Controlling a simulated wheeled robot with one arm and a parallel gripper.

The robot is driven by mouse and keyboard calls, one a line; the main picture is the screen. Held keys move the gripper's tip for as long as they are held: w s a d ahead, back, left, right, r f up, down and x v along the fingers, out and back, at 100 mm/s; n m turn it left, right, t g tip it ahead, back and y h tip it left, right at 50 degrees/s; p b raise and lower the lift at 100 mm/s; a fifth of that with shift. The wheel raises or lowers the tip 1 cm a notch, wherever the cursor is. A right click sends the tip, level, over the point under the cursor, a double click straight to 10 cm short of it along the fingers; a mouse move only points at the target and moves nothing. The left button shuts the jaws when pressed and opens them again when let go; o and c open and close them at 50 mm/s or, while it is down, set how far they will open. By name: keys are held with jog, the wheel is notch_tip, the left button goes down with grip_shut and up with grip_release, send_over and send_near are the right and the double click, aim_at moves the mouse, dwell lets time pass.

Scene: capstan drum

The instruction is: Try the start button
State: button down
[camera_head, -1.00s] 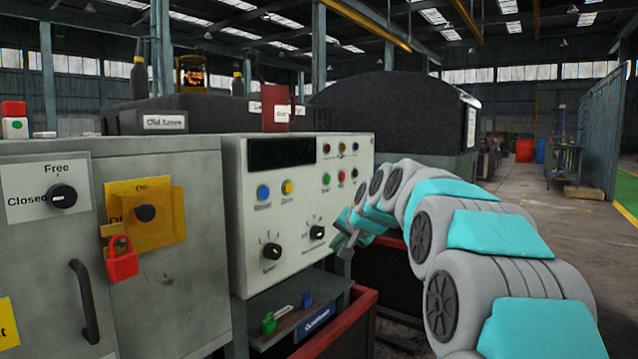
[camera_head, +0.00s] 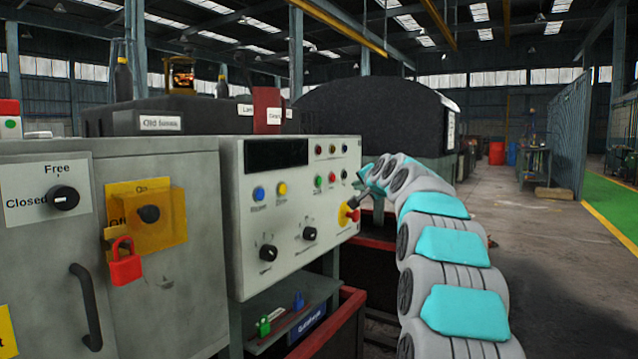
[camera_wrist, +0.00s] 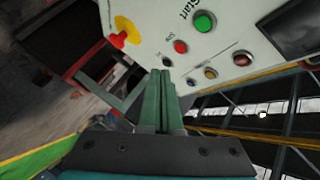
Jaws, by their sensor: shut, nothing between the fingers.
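The control panel (camera_head: 245,225) has a round green button (camera_head: 318,181) beside a red button (camera_head: 332,179). In the wrist view the green button (camera_wrist: 204,22) sits next to the word "Start", with the red button (camera_wrist: 180,46) nearer my fingers. My gripper (camera_wrist: 160,74) is shut and empty. Its fingertips point at the panel near the red button and the small lamps, apart from the green button. In the head view my gripper (camera_head: 362,184) is at the panel's right edge. Whether the tips touch anything cannot be told.
A red mushroom button on a yellow plate (camera_head: 346,215) sits low on the panel's right side, close to my gripper. Blue and yellow buttons and two black knobs lie left. A red padlock (camera_head: 125,262) hangs on the grey cabinet. A shelf (camera_head: 255,320) juts out below.

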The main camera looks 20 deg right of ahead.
aim_at(319, 181)
jog(key=shift+w, duration=0.1)
jog(key=w+a+p, duration=0.5)
jog(key=w, duration=0.1)
jog(key=shift+w+a, duration=0.25)
jog(key=shift+w, duration=0.15)
jog(key=shift+p, duration=0.3)
dwell(1.7)
jog(key=shift+w+a+p, duration=0.25)
jog(key=shift+w+p, duration=0.05)
jog(key=shift+p, duration=0.05)
